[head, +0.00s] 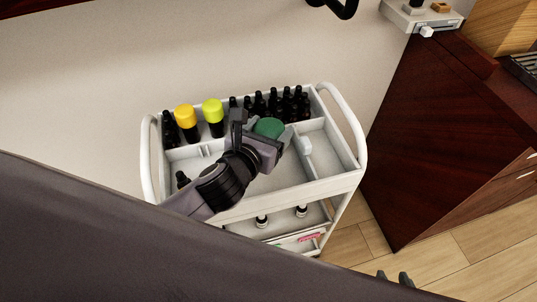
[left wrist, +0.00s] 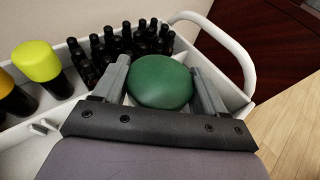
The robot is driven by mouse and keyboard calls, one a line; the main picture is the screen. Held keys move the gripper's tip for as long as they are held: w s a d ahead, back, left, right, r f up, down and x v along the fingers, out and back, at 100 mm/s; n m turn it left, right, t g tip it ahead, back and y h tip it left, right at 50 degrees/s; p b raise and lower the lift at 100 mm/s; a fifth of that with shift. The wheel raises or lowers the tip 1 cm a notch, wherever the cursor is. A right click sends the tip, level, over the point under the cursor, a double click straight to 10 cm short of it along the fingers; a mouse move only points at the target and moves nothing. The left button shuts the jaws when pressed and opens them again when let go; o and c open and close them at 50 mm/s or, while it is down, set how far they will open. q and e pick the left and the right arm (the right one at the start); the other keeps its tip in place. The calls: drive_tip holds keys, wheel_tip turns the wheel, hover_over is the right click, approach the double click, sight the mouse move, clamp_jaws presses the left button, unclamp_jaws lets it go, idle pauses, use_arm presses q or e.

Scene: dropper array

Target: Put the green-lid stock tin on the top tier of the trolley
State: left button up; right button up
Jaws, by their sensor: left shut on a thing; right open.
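The green-lid stock tin shows as a round dark green lid (head: 269,127) over the top tier of the white trolley (head: 285,178). My left gripper (head: 262,140) is shut on the tin, with one finger on each side of the lid. In the left wrist view the lid (left wrist: 161,82) sits between the two grey fingers (left wrist: 160,90). The tin's body is hidden below the lid, so I cannot tell whether it touches the tier floor. My right gripper (head: 395,279) shows only as dark fingertips at the bottom edge, apart and empty.
A white object (head: 306,146) lies right of the gripper. A dark wooden cabinet (head: 425,140) stands at right.

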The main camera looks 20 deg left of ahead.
use_arm(q)
drive_tip(key=shift+f+b, duration=0.9)
drive_tip(key=shift+f, duration=2.6)
drive_tip(key=shift+f, duration=0.1)
drive_tip(key=shift+f, duration=0.4)
drive_tip(key=shift+f, duration=0.1)
drive_tip(key=o, duration=1.1)
